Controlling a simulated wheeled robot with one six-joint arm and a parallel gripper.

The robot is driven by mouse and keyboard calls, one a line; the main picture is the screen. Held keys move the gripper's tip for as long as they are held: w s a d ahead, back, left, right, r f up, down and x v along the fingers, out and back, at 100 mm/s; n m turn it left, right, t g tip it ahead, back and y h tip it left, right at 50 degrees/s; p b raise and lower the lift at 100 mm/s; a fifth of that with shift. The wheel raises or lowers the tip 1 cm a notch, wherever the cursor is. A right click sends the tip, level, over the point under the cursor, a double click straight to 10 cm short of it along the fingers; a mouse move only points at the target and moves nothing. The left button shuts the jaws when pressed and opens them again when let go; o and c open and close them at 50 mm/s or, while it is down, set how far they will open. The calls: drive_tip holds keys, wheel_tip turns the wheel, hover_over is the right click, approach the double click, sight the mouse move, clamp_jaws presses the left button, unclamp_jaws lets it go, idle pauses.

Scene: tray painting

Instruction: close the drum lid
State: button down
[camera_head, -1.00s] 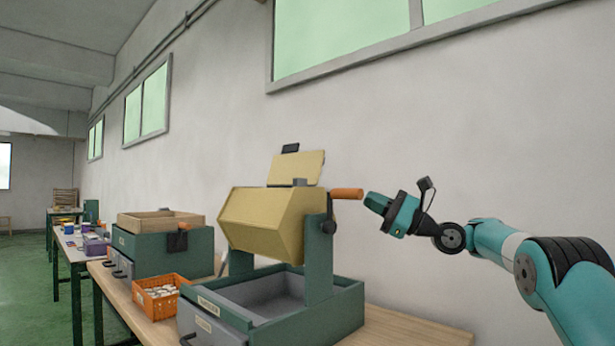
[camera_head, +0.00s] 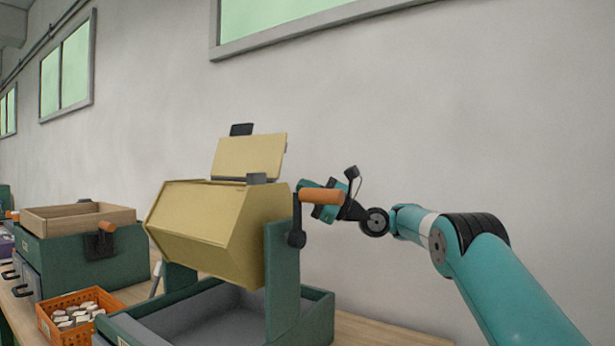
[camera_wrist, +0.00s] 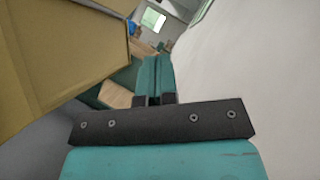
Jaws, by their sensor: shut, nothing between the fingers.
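The yellow faceted drum (camera_head: 210,225) hangs in a green stand. Its flat yellow lid (camera_head: 250,157) stands raised above the drum's top, with a dark tab on its upper edge. My gripper (camera_head: 304,184) is at the drum's right end, partly hidden behind the orange crank handle (camera_head: 322,197). In the wrist view the fingers (camera_wrist: 159,78) are together and empty. A yellow surface of the drum or lid (camera_wrist: 60,60) fills the left of that view; I cannot tell which part. I see no clear contact between gripper and lid.
A green tray base (camera_head: 318,305) sits under the drum on the wooden bench. An orange basket (camera_head: 75,325) with pale pieces and a green box with a wooden frame (camera_head: 80,218) stand to the left. The grey wall is behind; space above the lid is clear.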

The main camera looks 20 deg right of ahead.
sight(253, 152)
drive_tip(key=w+a+r+p, duration=0.2)
drive_tip(key=a+r+p, duration=0.4)
drive_tip(key=p, duration=0.5)
drive_tip(key=shift+w+a+r+p, duration=0.15)
drive_tip(key=shift+w+a+p, duration=0.2)
drive_tip(key=shift+a, duration=0.75)
drive_tip(key=shift+a, duration=0.15)
drive_tip(key=shift+r+n+p, duration=0.25)
drive_tip(key=shift+n+p, duration=0.25)
drive_tip(key=shift+p, duration=0.05)
